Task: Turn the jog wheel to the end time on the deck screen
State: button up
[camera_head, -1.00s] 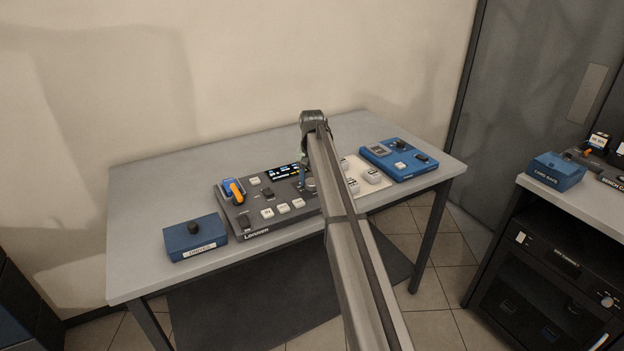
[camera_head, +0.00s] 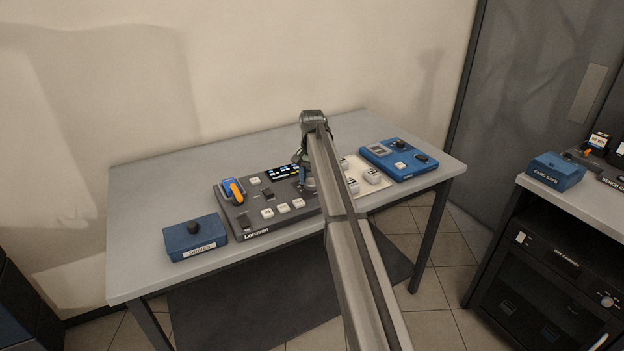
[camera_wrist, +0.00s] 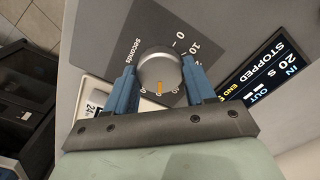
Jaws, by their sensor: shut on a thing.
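The jog wheel (camera_wrist: 159,72) is a round grey metal knob with an orange mark, in the middle of the wrist view. A "seconds" scale is printed around it, and the orange mark points toward the bottom of that view. My gripper (camera_wrist: 160,82) has its blue fingers shut on the wheel from both sides. In the head view my gripper (camera_head: 304,180) is over the right part of the grey deck (camera_head: 240,222), and my arm hides part of it. The deck screen (camera_wrist: 270,75) shows "STOPPED", "IN", "20 s", "OUT" and "END"; its rest is cut off.
A blue box (camera_head: 196,238) with a black knob stands left of the deck. A pale panel with white buttons (camera_head: 370,176) and a blue panel (camera_head: 399,160) are to its right. A rack (camera_head: 540,270) stands at the far right. The table's back is clear.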

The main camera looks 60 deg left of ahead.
aim_at(312, 181)
jog(key=o, duration=1)
jog(key=shift+o, duration=0.2)
jog(key=shift+r, duration=0.1)
notch_tip(312, 181, up, 14)
jog(key=shift+f, duration=0.2)
